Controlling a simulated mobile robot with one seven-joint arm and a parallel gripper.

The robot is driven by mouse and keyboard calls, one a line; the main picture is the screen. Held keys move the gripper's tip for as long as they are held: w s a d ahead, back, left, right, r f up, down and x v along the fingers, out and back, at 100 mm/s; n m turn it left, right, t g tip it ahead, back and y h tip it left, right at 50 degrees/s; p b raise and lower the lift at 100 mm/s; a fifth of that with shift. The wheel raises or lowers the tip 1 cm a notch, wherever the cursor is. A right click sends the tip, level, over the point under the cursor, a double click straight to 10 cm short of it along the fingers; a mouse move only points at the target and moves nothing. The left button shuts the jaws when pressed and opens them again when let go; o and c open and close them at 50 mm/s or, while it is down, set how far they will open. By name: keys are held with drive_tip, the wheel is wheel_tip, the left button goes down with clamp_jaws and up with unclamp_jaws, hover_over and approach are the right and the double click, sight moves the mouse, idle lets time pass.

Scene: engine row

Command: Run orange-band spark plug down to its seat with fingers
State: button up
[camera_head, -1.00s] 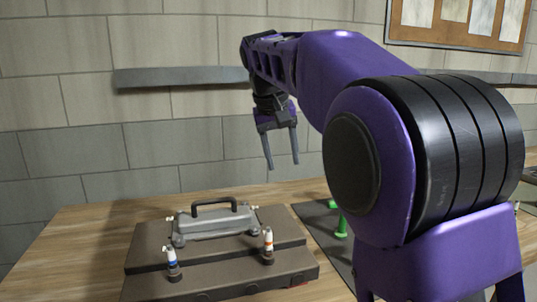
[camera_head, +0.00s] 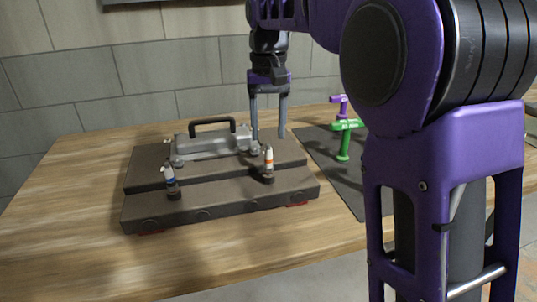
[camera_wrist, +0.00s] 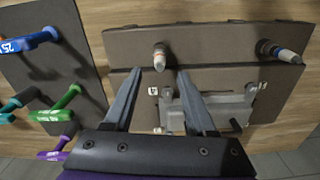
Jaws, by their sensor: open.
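The orange-band spark plug (camera_head: 268,162) stands upright in the right part of the brown engine block (camera_head: 225,202), its white body showing above a dark base. It also shows in the wrist view (camera_wrist: 159,58), ahead of and between the fingers. My gripper (camera_head: 268,138) hangs above and behind this plug, fingers pointing down and spread apart, with nothing between them. It shows open in the wrist view too (camera_wrist: 160,75). I cannot tell the exact gap between the fingertips and the plug. A blue-band plug (camera_head: 170,181) stands slightly tilted at the block's left.
A grey cover with a black handle (camera_head: 212,126) lies on the block behind the plugs. A dark mat (camera_head: 365,190) at the right holds a green T-handled tool (camera_head: 344,140) and a purple one (camera_head: 339,103). Bare wooden table (camera_head: 65,200) lies to the left.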

sight(268, 146)
wheel_tip(268, 146, down, 6)
drive_tip(key=shift+r+b, duration=0.1)
drive_tip(key=shift+b, duration=0.4)
clamp_jaws()
drive_tip(key=shift+r+m+p, duration=0.15)
drive_tip(key=shift+m+p, duration=0.4)
drive_tip(key=shift+m, duration=0.25)
drive_tip(key=m+p, duration=0.2)
drive_tip(key=m, duration=0.4)
drive_tip(key=shift+m+p, duration=0.3)
drive_tip(key=shift+p, duration=0.05)
drive_tip(key=m+p, duration=0.2)
drive_tip(key=m, duration=0.4)
drive_tip(key=m+p, duration=0.1)
drive_tip(key=m, duration=0.2)
drive_tip(key=shift+f, duration=0.25)
